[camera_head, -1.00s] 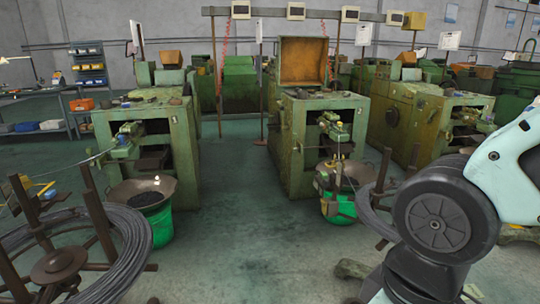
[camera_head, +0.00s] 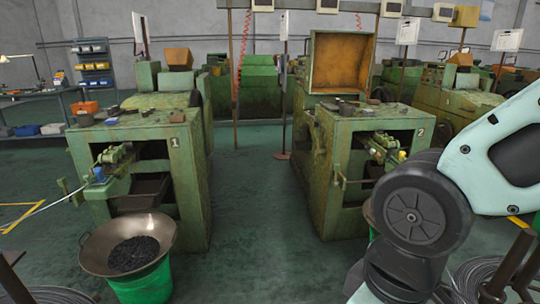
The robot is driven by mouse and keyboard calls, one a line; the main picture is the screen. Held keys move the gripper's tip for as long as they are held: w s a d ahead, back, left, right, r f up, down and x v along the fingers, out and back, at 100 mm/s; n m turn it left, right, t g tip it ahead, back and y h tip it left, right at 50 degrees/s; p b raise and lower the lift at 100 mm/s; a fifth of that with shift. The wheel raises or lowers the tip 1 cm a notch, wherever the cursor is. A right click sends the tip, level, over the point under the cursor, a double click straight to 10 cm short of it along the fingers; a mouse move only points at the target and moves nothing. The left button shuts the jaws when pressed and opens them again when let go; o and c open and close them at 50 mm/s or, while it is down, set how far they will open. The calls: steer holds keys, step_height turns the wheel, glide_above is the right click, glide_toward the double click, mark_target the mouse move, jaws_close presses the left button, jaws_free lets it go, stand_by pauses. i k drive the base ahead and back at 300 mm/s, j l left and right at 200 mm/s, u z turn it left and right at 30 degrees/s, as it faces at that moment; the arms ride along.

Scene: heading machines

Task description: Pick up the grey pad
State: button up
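I cannot clearly make out the grey pad. Small dark and grey items (camera_head: 345,107) lie on top of the green machine marked 2 (camera_head: 335,185). My arm shows at the right, in front of machine 2's right side. My gripper is out of view.
A wide metal pan (camera_head: 92,255) of dark small parts sits on a green bucket (camera_head: 148,285) before machine 1. Wire coils lie at both lower corners. The floor aisle (camera_head: 262,200) between the machines is clear. A shelf rack (camera_head: 95,68) stands back left.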

mark_target(367, 112)
steer(key=i, duration=2.05)
steer(key=i+j+z, duration=0.1)
steer(key=i+z, duration=0.2)
steer(key=i, duration=0.25)
steer(key=i+j+z, duration=0.25)
steer(key=i, duration=0.3)
steer(key=i+j+z, duration=0.3)
steer(key=i, duration=0.2)
